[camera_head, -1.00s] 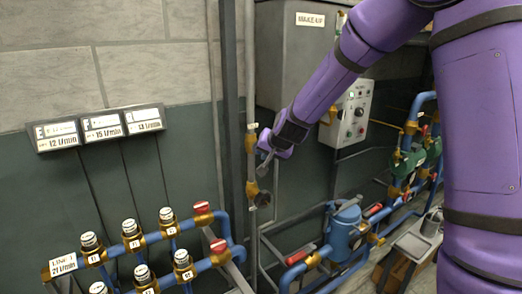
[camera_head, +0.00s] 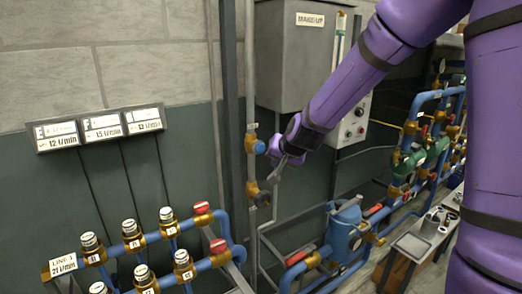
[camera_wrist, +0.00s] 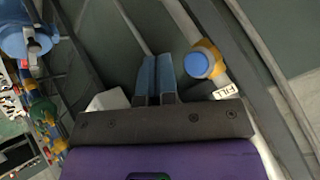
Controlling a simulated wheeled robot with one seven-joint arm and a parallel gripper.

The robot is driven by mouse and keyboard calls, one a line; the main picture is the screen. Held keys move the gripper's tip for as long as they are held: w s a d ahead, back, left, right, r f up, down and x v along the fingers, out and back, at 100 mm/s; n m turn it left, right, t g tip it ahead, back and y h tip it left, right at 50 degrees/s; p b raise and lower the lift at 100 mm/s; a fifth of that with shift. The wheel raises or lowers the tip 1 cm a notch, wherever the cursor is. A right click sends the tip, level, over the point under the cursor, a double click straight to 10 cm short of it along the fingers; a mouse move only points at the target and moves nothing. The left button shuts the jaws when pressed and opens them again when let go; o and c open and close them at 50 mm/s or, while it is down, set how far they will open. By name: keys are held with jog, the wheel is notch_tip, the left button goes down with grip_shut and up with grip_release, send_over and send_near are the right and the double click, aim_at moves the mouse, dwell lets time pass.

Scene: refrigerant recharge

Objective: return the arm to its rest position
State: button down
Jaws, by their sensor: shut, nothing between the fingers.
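My purple arm reaches from the upper right toward the wall pipe in the head view. My gripper (camera_head: 277,172) is at its end, in front of the wall just right of the vertical pipe, touching nothing that I can make out. In the wrist view my gripper (camera_wrist: 155,72) shows two grey-blue fingers side by side, shut with nothing between them. A brass valve with a blue cap (camera_head: 259,147) sits on the vertical pipe, left of my gripper. It also shows in the wrist view (camera_wrist: 197,64), right of the fingertips, beside a tag reading FILL (camera_wrist: 224,91).
A grey MAKE-UP tank (camera_head: 292,60) hangs above my gripper. A control box (camera_head: 354,122) is behind my arm. A blue vessel (camera_head: 346,232) stands below right. Blue pipes with red-handled valves (camera_head: 201,208) fill the lower left. A small bench (camera_head: 411,245) stands at lower right.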

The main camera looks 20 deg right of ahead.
jog(key=s+d+r+n+g+h, duration=0.1)
jog(key=s+r+n, duration=0.1)
jog(key=s+r, duration=0.55)
jog(key=s+d+r+n+g, duration=0.15)
jog(key=s+r, duration=0.25)
jog(key=s, duration=0.7)
jog(key=s+d+r, duration=0.1)
jog(key=s+d, duration=0.1)
jog(key=s, duration=0.6)
jog(key=s+d+r+n, duration=0.1)
jog(key=s+d+r, duration=0.1)
jog(key=s, duration=0.6)
jog(key=shift+s+g+h, duration=0.4)
jog(key=shift+g, duration=0.05)
jog(key=c, duration=1.8)
grip_release()
jog(key=shift+d+n, duration=0.1)
jog(key=shift+n, duration=0.15)
jog(key=shift+c, duration=0.2)
